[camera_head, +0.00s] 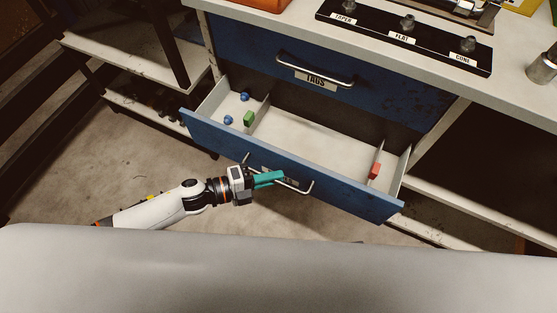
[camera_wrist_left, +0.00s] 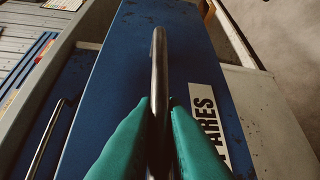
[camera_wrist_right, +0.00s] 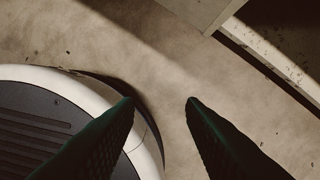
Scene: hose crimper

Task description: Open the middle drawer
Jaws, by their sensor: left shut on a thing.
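The blue drawer (camera_head: 345,190) below the TAGS drawer (camera_head: 250,58) stands pulled out, its inside showing. Its metal bar handle (camera_head: 305,187) is on the front. My left gripper (camera_head: 280,177) is shut on this handle. In the left wrist view the bar (camera_wrist_left: 159,60) runs between the teal fingers (camera_wrist_left: 160,108), beside a label (camera_wrist_left: 207,115) partly hidden, reading "ARES". The TAGS drawer is closed. My right gripper (camera_wrist_right: 161,100) is open and empty above the floor; it does not show in the head view.
The open drawer holds blue pieces (camera_head: 245,97), a green block (camera_head: 249,118) and a red block (camera_head: 375,171) among dividers. The worktop above carries a black rack (camera_head: 385,32) with labelled pieces. Shelves (camera_head: 125,55) stand at the left. Bare floor (camera_head: 60,180) lies in front.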

